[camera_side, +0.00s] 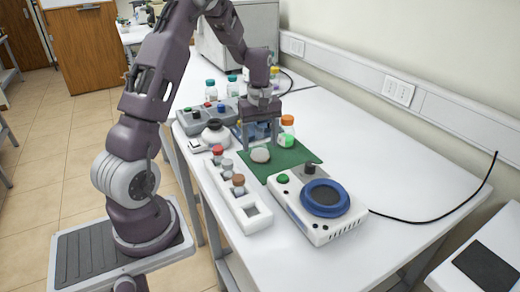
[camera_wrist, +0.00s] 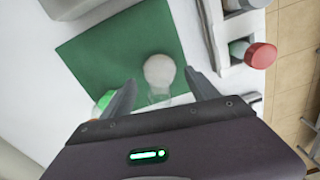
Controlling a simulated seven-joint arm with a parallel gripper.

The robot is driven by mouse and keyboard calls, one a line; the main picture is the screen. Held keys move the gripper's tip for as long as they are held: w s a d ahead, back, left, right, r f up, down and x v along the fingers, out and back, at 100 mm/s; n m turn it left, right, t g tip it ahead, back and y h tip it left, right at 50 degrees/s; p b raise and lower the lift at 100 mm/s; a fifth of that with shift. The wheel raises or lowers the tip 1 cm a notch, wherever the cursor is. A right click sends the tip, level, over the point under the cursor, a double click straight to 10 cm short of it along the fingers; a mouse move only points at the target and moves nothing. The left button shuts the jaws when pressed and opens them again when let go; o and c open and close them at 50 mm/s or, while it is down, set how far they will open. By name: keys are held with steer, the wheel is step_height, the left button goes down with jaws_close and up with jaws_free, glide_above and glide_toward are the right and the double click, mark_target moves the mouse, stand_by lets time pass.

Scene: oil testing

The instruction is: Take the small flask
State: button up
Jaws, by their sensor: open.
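A small flask with a rounded whitish part (camera_side: 260,155) is on the green mat (camera_side: 305,156). In the wrist view the flask (camera_wrist: 159,70) lies between and just beyond my fingertips, with a clear glass part nearer to me. My gripper (camera_side: 261,141) points down over the mat in the side view. In the wrist view my gripper (camera_wrist: 161,82) is open, with one finger on each side of the flask and nothing held. I cannot tell whether either finger touches the glass.
A bottle with an orange cap and green contents (camera_side: 287,134) stands close beside my gripper. A white rack (camera_side: 251,215) with several capped vials is in front. A white device with a blue ring (camera_side: 324,198) stands at the right. The table's right side is mostly clear.

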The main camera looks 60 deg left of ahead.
jaws_close()
steer(key=shift+r, duration=0.15)
